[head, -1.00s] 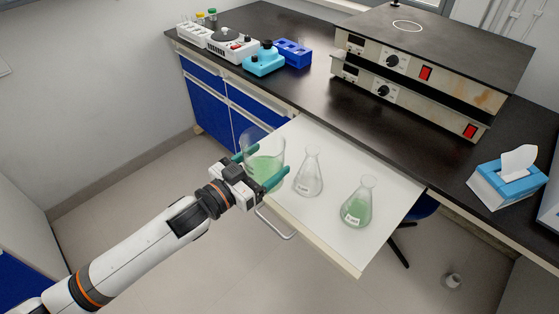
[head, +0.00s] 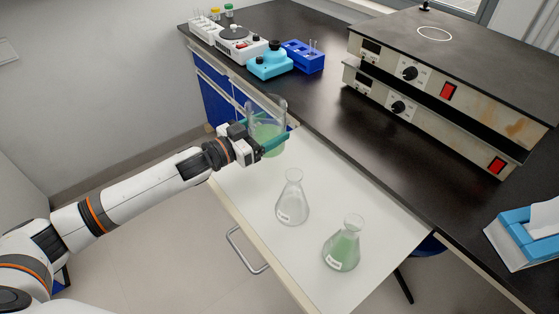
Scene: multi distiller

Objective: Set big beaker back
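The big beaker (head: 268,138) is clear glass with pale green liquid. My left gripper (head: 273,140) has its teal fingers on either side of the beaker and is shut on it. The beaker is above the far left part of the white pull-out shelf (head: 240,193); I cannot tell whether its base touches the shelf. An empty-looking conical flask (head: 292,203) stands on the shelf's middle. A second conical flask (head: 343,246) with green liquid stands nearer the front right. My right gripper is not in view.
The black bench (head: 330,110) runs behind the shelf. It carries a white stirrer (head: 240,44), a light-blue device (head: 270,62), a blue tube rack (head: 303,56), two stacked hotplates (head: 440,85) and a tissue box (head: 525,238). A metal handle (head: 245,250) sticks out at the shelf's front.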

